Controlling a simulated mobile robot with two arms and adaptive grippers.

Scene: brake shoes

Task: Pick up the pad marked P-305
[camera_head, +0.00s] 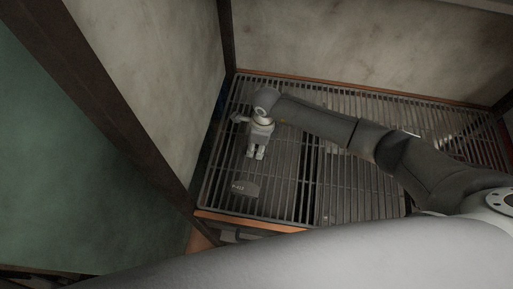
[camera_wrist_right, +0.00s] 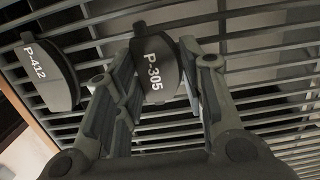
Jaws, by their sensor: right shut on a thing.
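The pad marked P-305 (camera_wrist_right: 157,65) is a dark grey plate with white lettering, seen between the fingers of my right gripper (camera_wrist_right: 155,90) in the right wrist view. The fingers are shut on its sides. In the head view my right gripper (camera_head: 255,155) points down over the slatted rack, and the P-305 pad cannot be made out there. A second dark pad, marked P-412 (camera_wrist_right: 50,73), lies on the slats beside the gripper; it also shows in the head view (camera_head: 244,187). My left gripper is not seen in either view.
The slatted metal rack (camera_head: 345,193) has an orange-brown front edge (camera_head: 245,222). A pale wall panel (camera_head: 160,75) with a dark post rises close on the left, and another pale wall (camera_head: 365,50) stands behind. Bare slats lie right of the gripper.

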